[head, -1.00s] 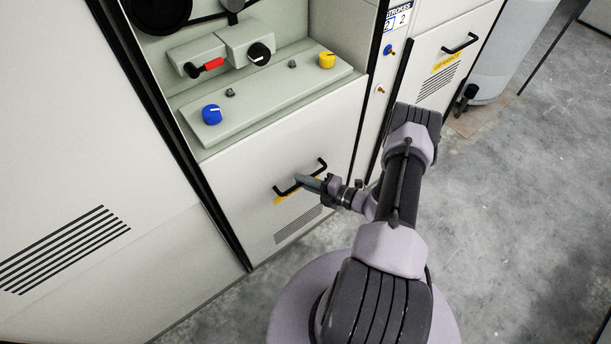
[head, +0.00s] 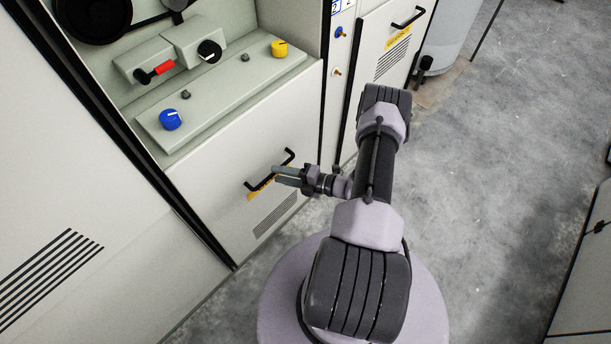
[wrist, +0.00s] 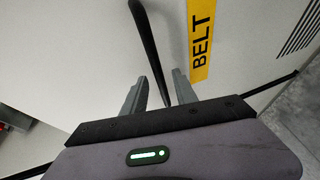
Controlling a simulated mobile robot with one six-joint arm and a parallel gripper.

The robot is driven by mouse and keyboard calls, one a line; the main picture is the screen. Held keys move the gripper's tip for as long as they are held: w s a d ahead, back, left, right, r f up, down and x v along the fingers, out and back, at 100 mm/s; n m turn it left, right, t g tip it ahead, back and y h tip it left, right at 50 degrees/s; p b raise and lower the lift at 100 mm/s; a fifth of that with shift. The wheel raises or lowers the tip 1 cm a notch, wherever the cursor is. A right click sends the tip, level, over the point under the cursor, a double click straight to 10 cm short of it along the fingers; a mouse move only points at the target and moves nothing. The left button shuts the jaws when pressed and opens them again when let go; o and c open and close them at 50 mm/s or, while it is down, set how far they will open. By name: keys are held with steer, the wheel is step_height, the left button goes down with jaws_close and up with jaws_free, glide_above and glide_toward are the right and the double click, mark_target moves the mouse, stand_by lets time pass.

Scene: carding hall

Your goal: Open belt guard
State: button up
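The belt guard (head: 215,202) is a pale panel on the machine front below the control shelf. It looks flush with the frame. It has a black bar handle (head: 257,184) and a yellow label, partly hidden by my fingers. In the wrist view the label (wrist: 202,38) reads "BELT", and the handle (wrist: 147,35) runs down between my two fingers. My gripper (head: 275,174) is at the handle with its fingers parted. In the wrist view my gripper (wrist: 161,76) shows a clear gap between the bar and the right finger. I cannot tell the depth exactly.
Above the guard are a blue knob (head: 170,120), a yellow knob (head: 280,48), a black knob (head: 209,51) and a red-handled switch (head: 164,68). Another handled panel (head: 375,50) stands to the right. A grey cabinet (head: 585,285) is at lower right. The concrete floor (head: 490,170) is open.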

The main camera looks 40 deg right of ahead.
steer(key=p+v, duration=0.3)
steer(key=v, duration=1.1)
steer(key=shift+s, duration=0.3)
steer(key=shift+d+r, duration=0.1)
steer(key=shift+d, duration=0.05)
steer(key=w+a+r+n+g+y, duration=0.2)
steer(key=w+a+r+n+g, duration=0.15)
steer(key=r+n, duration=0.4)
steer(key=w+a+r+n+g+y, duration=0.2)
steer(key=w+r+n+g, duration=0.2)
steer(key=r+n, duration=0.4)
steer(key=w+a+r+n+g+h, duration=0.1)
steer(key=a+r+n+g+h, duration=0.25)
steer(key=a+r+n, duration=0.8)
steer(key=s+a+r+n+t+h, duration=0.1)
steer(key=s+a+r+n+h, duration=0.1)
steer(key=s+a+r+n, duration=0.3)
steer(key=s+a+r+n+t+h, duration=0.1)
steer(key=s+a+r+n+h, duration=0.2)
steer(key=s+a+r+n, duration=0.3)
step_height(320, 180, up, 5)
steer(key=a+n, duration=0.1)
steer(key=n, duration=0.6)
steer(key=shift+a+n, duration=0.15)
steer(key=shift+n, duration=0.25)
